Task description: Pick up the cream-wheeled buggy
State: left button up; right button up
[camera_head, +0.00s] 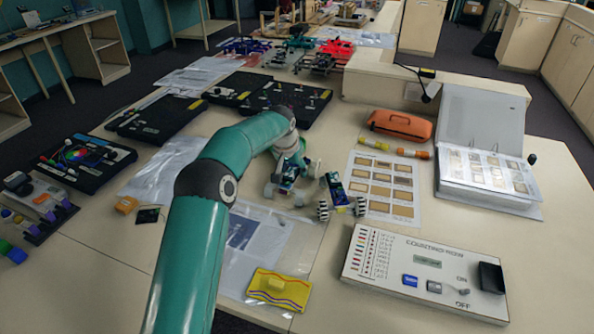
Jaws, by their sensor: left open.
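A small buggy with a dark blue-green body and smooth pale cream wheels (285,185) stands on the table near the middle of the view. My left arm reaches forward over the table. Its left gripper (296,162) is open, just above and behind this buggy, and hides part of its far side. I see no grip on the buggy. A second buggy with ribbed, roller-like wheels (342,194) stands close to the right of it. My right gripper is not in view.
A printed card sheet (383,188), an orange pencil case (400,125) and an open binder (487,170) lie to the right. A white counter box (425,270) is in front right. Black kit trays (160,118) lie left, and a yellow sponge pack (280,290) in front.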

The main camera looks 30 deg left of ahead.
pick_arm(q)
jog(key=shift+x, duration=0.9)
jog(key=shift+c, duration=0.3)
jog(key=shift+r, duration=0.1)
jog(key=c, duration=0.7)
